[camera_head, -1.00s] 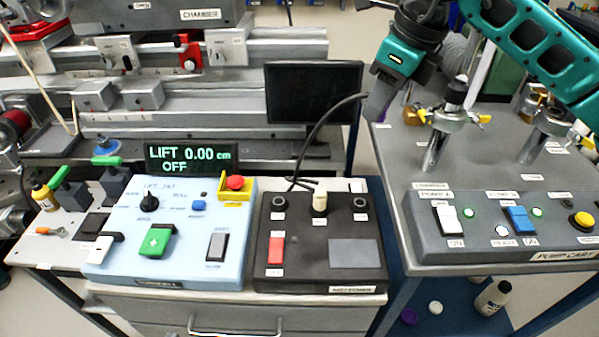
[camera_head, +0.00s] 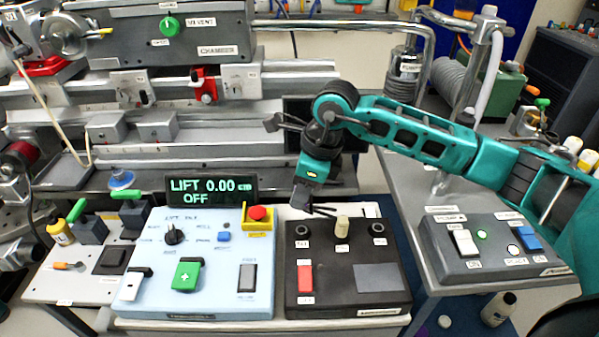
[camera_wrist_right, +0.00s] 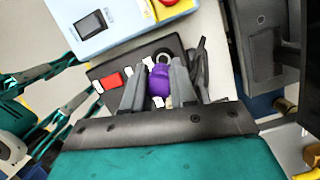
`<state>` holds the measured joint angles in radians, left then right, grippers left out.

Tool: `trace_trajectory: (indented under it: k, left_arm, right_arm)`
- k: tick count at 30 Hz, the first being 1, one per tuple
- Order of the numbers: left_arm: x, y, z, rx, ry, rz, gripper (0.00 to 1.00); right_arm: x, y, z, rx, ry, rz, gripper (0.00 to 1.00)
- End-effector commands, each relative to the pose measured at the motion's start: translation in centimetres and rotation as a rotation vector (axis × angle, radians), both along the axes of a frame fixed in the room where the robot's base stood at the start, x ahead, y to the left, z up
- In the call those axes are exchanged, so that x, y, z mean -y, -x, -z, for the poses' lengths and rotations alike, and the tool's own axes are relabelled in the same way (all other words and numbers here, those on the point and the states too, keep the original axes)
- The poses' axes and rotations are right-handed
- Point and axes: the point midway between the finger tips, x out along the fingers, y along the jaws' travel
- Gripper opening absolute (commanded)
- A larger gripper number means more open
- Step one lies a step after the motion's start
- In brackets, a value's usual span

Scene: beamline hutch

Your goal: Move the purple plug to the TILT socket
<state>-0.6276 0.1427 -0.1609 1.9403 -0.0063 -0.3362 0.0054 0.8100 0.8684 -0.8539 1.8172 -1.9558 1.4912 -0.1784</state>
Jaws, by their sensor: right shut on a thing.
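My right gripper (camera_head: 305,207) is low over the back left of the black box (camera_head: 345,300). In the right wrist view, the gripper (camera_wrist_right: 156,88) is shut on the purple plug (camera_wrist_right: 159,82); a ringed socket (camera_wrist_right: 164,57) shows just beyond it. In the head view the purple plug is hidden by the gripper and I cannot tell whether it touches the box. The box has a left socket (camera_head: 302,229), a right socket (camera_head: 379,228) and a beige plug (camera_head: 342,227) standing in the middle. The socket labels are too small to read. My left gripper is not in view.
A light blue control box (camera_head: 205,270) with a red button (camera_head: 257,213) stands left of the black box. A display (camera_head: 213,190) reads LIFT 0.00 cm, OFF. The pump cart (camera_head: 430,260) with its switch box is at right. A dark cable lies close beside the gripper.

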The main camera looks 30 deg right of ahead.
Motion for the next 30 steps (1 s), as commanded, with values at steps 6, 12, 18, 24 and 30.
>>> trace_trajectory:
  k: [6, 12, 18, 24, 30]
  left_arm:
    - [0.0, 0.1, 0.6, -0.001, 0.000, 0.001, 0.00]
    - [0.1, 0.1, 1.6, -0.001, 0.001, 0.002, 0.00]
    - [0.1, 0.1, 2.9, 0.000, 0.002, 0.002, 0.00]
    - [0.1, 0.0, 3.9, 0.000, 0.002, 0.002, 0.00]
    - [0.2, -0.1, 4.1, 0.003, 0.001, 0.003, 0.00]
  right_arm:
    - [0.0, 0.0, 1.0, -0.001, 0.000, -0.001, 0.00]
    - [0.0, 0.0, 2.6, -0.001, 0.000, -0.001, 0.00]
    - [0.0, 0.0, 4.6, -0.001, 0.000, -0.001, 0.00]
    - [0.0, 0.0, 6.3, -0.001, 0.000, -0.001, 0.00]
    - [0.0, 0.0, 6.9, 0.001, -0.001, -0.001, 0.00]
